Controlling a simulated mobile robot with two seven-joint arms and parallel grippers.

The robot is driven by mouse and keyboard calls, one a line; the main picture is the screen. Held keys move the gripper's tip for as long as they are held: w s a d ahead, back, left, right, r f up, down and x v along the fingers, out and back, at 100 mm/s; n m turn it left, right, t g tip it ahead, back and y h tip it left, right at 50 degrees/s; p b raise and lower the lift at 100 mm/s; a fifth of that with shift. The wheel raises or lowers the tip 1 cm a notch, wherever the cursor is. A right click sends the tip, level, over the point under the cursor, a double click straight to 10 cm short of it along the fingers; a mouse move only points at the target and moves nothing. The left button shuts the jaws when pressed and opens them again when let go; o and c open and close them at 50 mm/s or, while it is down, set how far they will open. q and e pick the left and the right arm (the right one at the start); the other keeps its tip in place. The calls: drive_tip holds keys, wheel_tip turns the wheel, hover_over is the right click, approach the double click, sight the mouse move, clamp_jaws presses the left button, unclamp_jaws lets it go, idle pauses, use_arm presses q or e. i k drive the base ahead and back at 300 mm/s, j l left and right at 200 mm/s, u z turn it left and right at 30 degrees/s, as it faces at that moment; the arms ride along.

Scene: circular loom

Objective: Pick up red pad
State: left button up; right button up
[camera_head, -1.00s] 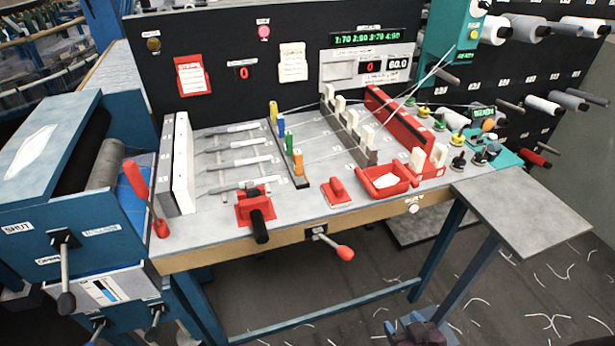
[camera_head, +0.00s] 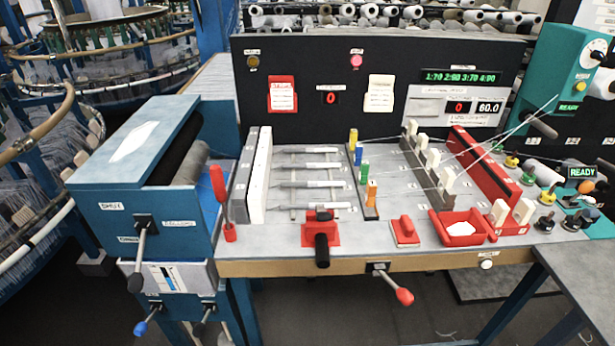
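The red pad (camera_head: 404,231) is a small flat red block with a raised grip on top. It lies on the grey bench top near the front edge, between a red clamp with a black handle and a red tray. Nothing touches it from above. Neither of my grippers shows in the head view.
The red clamp (camera_head: 321,232) stands left of the pad, and the red tray (camera_head: 462,228) with white contents is close on its right. A red-knobbed lever (camera_head: 391,284) sticks out below the bench edge. Coloured pegs (camera_head: 363,172) stand behind. An upright red lever (camera_head: 221,203) is at the left.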

sight(405, 236)
drive_tip(key=k, duration=0.45)
drive_tip(key=u, duration=0.35)
drive_tip(key=k+u, duration=0.15)
drive_tip(key=u, duration=0.55)
drive_tip(key=k+l+u, duration=0.1)
drive_tip(key=l+u, duration=0.15)
drive_tip(key=l, duration=0.4)
drive_tip(key=k+l, duration=0.1)
drive_tip(key=l, duration=1.4)
